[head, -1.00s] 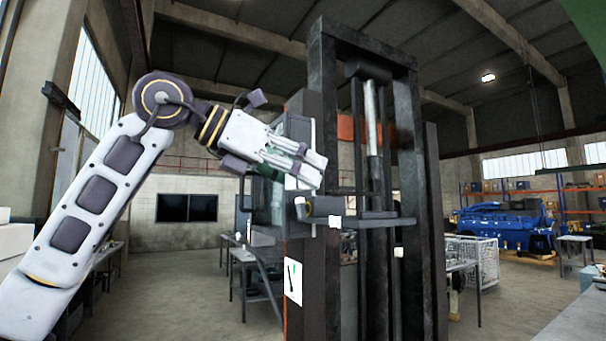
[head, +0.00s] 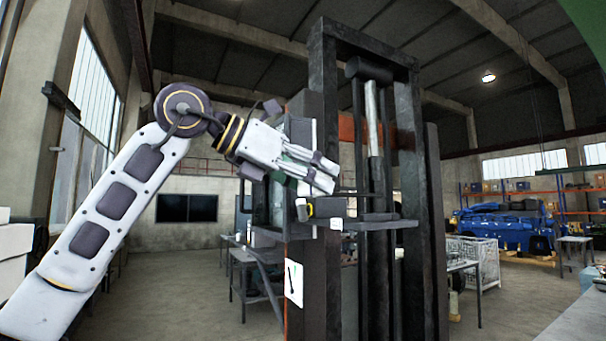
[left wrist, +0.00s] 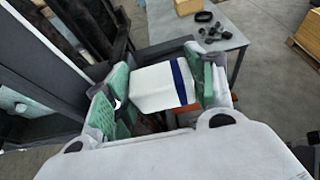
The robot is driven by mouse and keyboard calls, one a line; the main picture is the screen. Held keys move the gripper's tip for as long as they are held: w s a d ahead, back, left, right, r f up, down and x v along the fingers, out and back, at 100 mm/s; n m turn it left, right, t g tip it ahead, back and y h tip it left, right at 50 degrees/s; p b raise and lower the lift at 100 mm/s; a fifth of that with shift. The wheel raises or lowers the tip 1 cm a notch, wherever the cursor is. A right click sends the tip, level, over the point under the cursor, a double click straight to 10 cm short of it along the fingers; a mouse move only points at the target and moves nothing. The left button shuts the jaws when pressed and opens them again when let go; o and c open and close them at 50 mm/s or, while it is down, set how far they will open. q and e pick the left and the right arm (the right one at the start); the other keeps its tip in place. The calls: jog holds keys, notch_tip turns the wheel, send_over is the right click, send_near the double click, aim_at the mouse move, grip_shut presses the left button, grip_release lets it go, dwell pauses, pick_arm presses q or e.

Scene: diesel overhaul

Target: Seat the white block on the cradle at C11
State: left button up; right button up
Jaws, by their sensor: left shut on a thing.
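The white block (left wrist: 155,88) with a blue stripe sits between the green-padded fingers of my left gripper (head: 322,172) in the left wrist view. The gripper is shut on it. In the head view the gripper is in front of the upper left of a dark press frame (head: 325,90), above a dark ledge (head: 375,224) with small fittings. The fingers mostly hide the block in that view. I cannot make out which part is the cradle at C11, and no C11 label is readable. My right gripper is not in view.
The press has tall dark posts and a bright vertical rod (head: 372,120). A grey table (left wrist: 222,38) with small dark parts shows in the left wrist view, with a wooden pallet (left wrist: 308,40) beyond. A blue engine (head: 500,228) stands far right.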

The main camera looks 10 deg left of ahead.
pick_arm(q)
jog(key=shift+r+p+x, duration=0.25)
jog(key=shift+p+x, duration=0.05)
jog(key=shift+x, duration=1.2)
jog(key=shift+r+p+x, duration=0.2)
jog(key=shift+p+x, duration=0.1)
jog(key=shift+x, duration=3.2)
jog(key=shift+f+b, duration=0.35)
jog(key=shift+b, duration=0.05)
jog(key=shift+f+b, duration=0.5)
jog(key=shift+f, duration=0.05)
